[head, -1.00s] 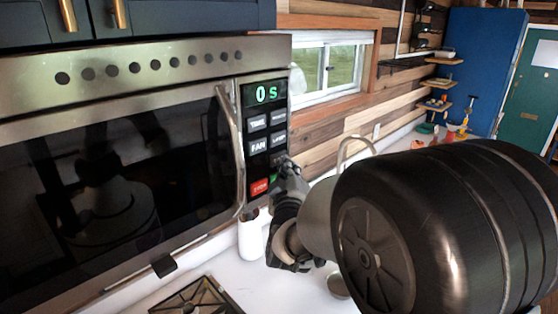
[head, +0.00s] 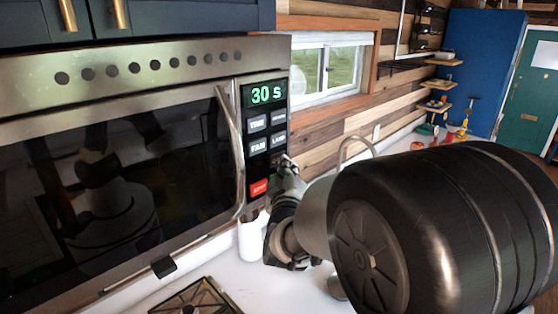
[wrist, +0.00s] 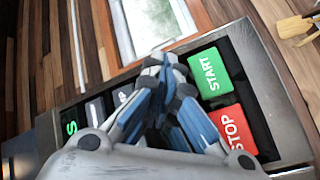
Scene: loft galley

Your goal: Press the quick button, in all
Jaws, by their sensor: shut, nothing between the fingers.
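The microwave's button panel (head: 267,166) is on the right of its front, and its green display (head: 266,94) reads 30 s. My gripper (head: 284,162) is shut and empty, its tip at the lower right of the panel; I cannot tell if it touches. The wrist view shows my closed fingers (wrist: 165,62) over the panel, beside the green START button (wrist: 209,73) and the red STOP button (wrist: 233,129). A time button (head: 257,122) and a fan button (head: 257,146) show higher up. No label reading quick is legible; my fingers hide part of the panel.
The microwave's handle (head: 231,145) stands out just left of the panel. A white cup (head: 250,238) stands on the counter below, near my wrist. A burner grate (head: 195,297) is at the front. A window (head: 327,71) is to the right.

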